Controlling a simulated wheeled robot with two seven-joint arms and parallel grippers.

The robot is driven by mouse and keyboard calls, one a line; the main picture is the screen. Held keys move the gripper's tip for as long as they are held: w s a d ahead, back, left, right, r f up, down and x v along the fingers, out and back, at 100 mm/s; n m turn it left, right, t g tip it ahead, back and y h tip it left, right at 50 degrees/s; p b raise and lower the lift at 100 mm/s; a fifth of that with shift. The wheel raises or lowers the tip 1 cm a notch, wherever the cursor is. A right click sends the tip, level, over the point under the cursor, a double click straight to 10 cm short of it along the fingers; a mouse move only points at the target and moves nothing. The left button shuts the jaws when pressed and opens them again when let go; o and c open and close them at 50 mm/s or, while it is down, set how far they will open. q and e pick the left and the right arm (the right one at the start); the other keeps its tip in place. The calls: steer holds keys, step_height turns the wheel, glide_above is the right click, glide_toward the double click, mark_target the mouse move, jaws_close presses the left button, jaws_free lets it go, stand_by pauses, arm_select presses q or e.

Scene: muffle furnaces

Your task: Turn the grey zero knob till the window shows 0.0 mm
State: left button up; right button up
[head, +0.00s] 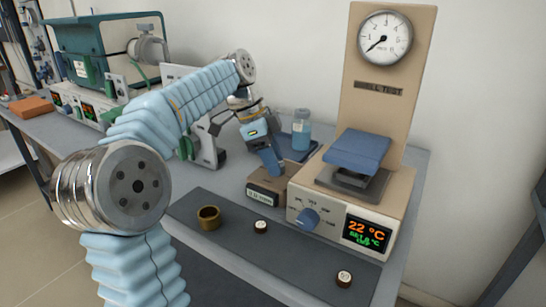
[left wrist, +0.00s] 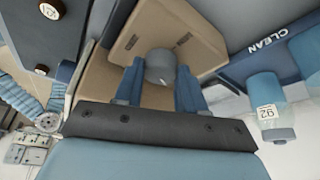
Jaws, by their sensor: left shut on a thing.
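The tan box (head: 266,186) with a small display window (head: 262,198) stands on the bench, left of the shell test unit. The window's figures are too small to read surely. In the left wrist view the grey zero knob (left wrist: 160,66) sits on the box's tan top, between my blue fingertips. My left gripper (head: 278,170) reaches down to the box from behind and is shut on this knob. In the head view the fingers hide the knob. My right gripper is in neither view.
The shell test unit (head: 385,205), with a blue knob (head: 307,218) and lit display, stands close right of the box. A brass ring (head: 208,217) and two small labelled pieces lie on the dark mat (head: 285,248).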

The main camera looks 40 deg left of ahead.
arm_select(q)
steer(key=o, duration=1.1)
steer(key=shift+c, duration=0.2)
steer(key=p+v, duration=0.3)
steer(key=v, duration=1)
steer(key=shift+a+r+p, duration=0.25)
steer(key=shift+r+p, duration=0.05)
